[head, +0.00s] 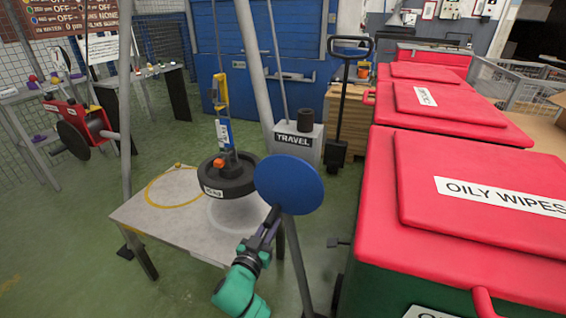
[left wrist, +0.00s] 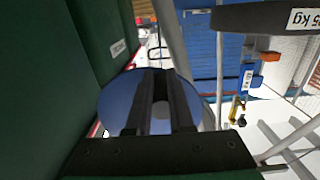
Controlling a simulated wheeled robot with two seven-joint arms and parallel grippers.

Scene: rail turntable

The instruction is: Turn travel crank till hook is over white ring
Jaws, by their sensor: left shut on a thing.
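A blue disc (head: 288,184), which looks like the crank wheel, stands on a grey post in front of the table. My left gripper (head: 270,222) is shut at its lower left edge; the gripped part is hidden in the head view. In the left wrist view the dark fingers (left wrist: 160,95) lie across the blue disc (left wrist: 112,103). A black weight (head: 228,184) with an orange knob hangs below a yellow and blue hook assembly (head: 223,120). In the head view it overlaps the far part of the white ring (head: 222,224) on the table. My right gripper is out of view.
The grey table (head: 150,215) also bears a yellow ring (head: 150,190), left of the weight. A grey TRAVEL box (head: 312,150) stands behind the disc. Red-lidded bins (head: 440,225) fill the right side. A red winch (head: 78,122) is at the left.

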